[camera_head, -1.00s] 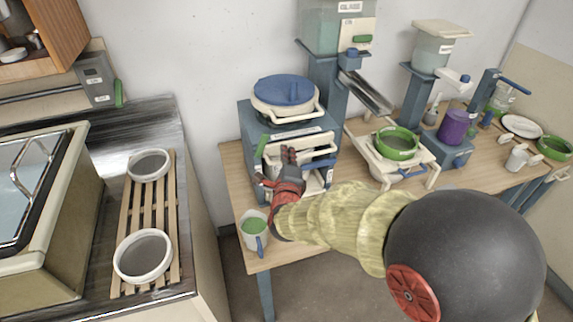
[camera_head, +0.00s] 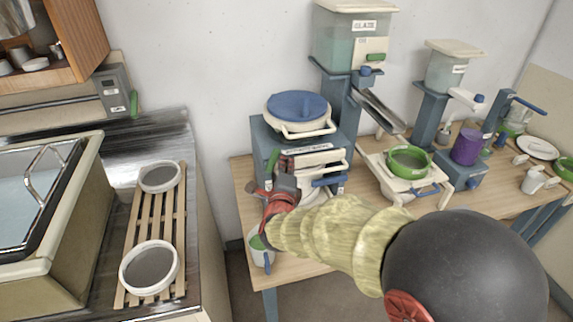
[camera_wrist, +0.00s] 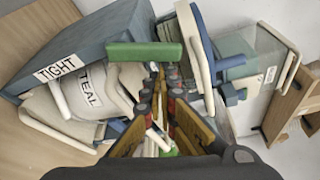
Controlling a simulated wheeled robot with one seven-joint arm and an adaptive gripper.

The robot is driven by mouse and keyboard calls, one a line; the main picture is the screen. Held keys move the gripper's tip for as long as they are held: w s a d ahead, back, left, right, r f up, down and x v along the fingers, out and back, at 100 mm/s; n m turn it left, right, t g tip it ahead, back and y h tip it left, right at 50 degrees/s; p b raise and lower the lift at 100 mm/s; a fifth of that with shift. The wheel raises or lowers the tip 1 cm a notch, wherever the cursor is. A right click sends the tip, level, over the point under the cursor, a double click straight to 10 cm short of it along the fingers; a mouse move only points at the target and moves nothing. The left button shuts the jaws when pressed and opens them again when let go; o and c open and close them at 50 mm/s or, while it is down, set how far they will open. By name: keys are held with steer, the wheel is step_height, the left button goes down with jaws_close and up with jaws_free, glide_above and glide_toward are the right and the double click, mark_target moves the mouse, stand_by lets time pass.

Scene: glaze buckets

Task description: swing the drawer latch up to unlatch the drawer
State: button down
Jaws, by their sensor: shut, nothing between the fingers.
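The blue cabinet (camera_head: 258,137) stands on the wooden table, with a lidded bucket on top and a pale drawer front. The green drawer latch (camera_head: 272,161) is at the left of the drawer front and points upward at a slight tilt. In the wrist view a green bar, apparently the latch (camera_wrist: 145,52), lies across the picture just beyond the fingertips. My gripper (camera_head: 286,163) is shut and empty, close to the right of the latch. It also shows in the wrist view (camera_wrist: 160,78). Contact with the latch cannot be told. My gripper hides part of the drawer front.
A mug with green contents (camera_head: 257,243) stands at the table's front left corner, below my gripper. A blue-lidded bucket (camera_head: 300,107) sits on the cabinet. A green-rimmed bowl (camera_head: 408,162) stands to the right. A slatted rack (camera_head: 155,215) with two pots is left.

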steer(key=shift+s+a+r+n+t+b, duration=0.1)
steer(key=shift+a+r+n+t+b, duration=0.15)
steer(key=shift+n+b, duration=0.3)
steer(key=shift+s+a+r+n+t+b, duration=0.15)
steer(key=shift+a+n+b, duration=0.2)
steer(key=shift+n, duration=0.2)
steer(key=shift+a+r, duration=0.15)
steer(key=shift+r, duration=0.1)
steer(key=shift+w+b, duration=0.1)
steer(key=shift+b, duration=0.2)
